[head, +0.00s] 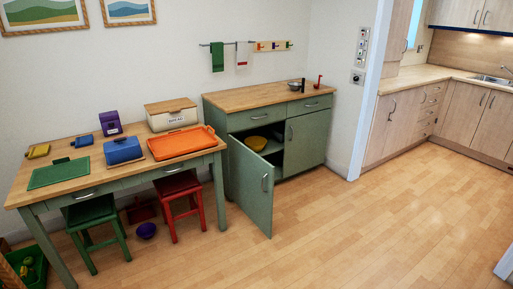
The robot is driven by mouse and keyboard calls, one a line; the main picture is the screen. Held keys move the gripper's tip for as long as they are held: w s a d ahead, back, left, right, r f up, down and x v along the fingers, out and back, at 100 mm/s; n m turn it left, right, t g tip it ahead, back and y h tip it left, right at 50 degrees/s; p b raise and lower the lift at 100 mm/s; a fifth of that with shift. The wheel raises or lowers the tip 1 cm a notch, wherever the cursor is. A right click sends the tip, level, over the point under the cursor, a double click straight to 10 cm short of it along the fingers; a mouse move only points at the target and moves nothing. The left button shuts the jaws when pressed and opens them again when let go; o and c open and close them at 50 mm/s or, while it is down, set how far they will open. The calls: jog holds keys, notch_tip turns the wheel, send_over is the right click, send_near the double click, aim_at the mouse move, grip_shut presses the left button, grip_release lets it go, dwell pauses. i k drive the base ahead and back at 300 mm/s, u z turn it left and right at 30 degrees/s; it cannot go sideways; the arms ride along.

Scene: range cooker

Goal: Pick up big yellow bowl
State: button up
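A yellow bowl (257,143) shows in the head view inside the green cabinet (305,141), on a shelf behind the left door. That cabinet door (251,188) stands open, swung out toward the room. The door's upper edge is close to the bowl in the picture, and the bowl's lower part is hard to make out. My gripper is not in view.
A wooden table (52,191) with an orange tray (181,142) stands left of the cabinet. A red stool (180,190), a green stool (92,217) and a purple bowl (146,231) are under it. The wooden floor (340,230) in front is clear.

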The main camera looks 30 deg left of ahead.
aim_at(256, 143)
jog(key=u, duration=0.55)
jog(key=i, duration=0.9)
jog(key=u, duration=0.95)
jog(key=i, duration=1.15)
jog(key=u, duration=0.05)
